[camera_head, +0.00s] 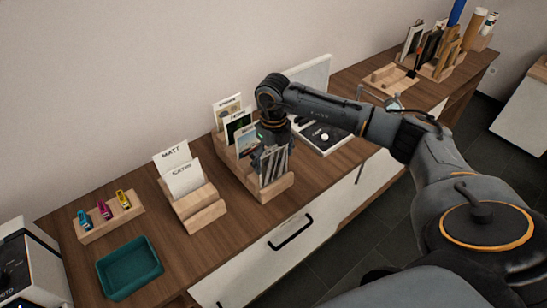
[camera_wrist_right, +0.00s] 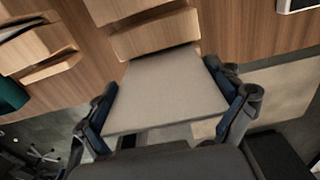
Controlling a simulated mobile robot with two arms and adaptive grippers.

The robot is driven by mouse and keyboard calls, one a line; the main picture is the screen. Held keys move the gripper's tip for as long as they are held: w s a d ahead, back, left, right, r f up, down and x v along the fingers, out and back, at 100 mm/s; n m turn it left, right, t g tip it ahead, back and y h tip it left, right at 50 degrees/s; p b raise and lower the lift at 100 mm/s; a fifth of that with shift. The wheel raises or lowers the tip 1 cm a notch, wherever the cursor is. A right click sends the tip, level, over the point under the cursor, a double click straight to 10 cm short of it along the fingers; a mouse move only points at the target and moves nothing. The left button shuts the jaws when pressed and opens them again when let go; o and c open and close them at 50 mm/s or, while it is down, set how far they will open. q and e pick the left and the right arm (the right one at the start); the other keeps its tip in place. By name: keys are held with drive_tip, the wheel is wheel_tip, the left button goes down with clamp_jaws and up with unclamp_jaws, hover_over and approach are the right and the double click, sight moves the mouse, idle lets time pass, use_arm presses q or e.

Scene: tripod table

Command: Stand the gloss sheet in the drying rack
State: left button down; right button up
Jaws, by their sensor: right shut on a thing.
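My right gripper (camera_head: 268,152) is shut on a flat sheet, whose plain grey side (camera_wrist_right: 165,88) fills the space between the fingers in the right wrist view. In that view, the sheet's far edge meets or overlaps a pale wooden slotted holder (camera_wrist_right: 158,35); I cannot tell how deep it sits. In the head view, the gripper is over the front of the middle wooden rack (camera_head: 283,187), where a dark striped sheet face (camera_head: 273,168) shows below it. I cannot read a gloss label on it. Several printed cards (camera_head: 238,128) stand behind in the rack. My left gripper is not in view.
A stepped wooden holder (camera_head: 200,206) with MATT and SATIN cards (camera_head: 180,172) stands left of the rack. Further left are a block with coloured clips (camera_head: 110,220) and a teal tray (camera_head: 130,268). A wooden holder (camera_head: 390,78) with darker items stands at the far right.

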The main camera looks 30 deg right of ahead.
drive_tip(key=shift+f+b, duration=1)
drive_tip(key=shift+f, duration=0.5)
drive_tip(key=o, duration=0.7)
drive_tip(key=shift+r+p, duration=2.95)
drive_tip(key=shift+r, duration=1.6)
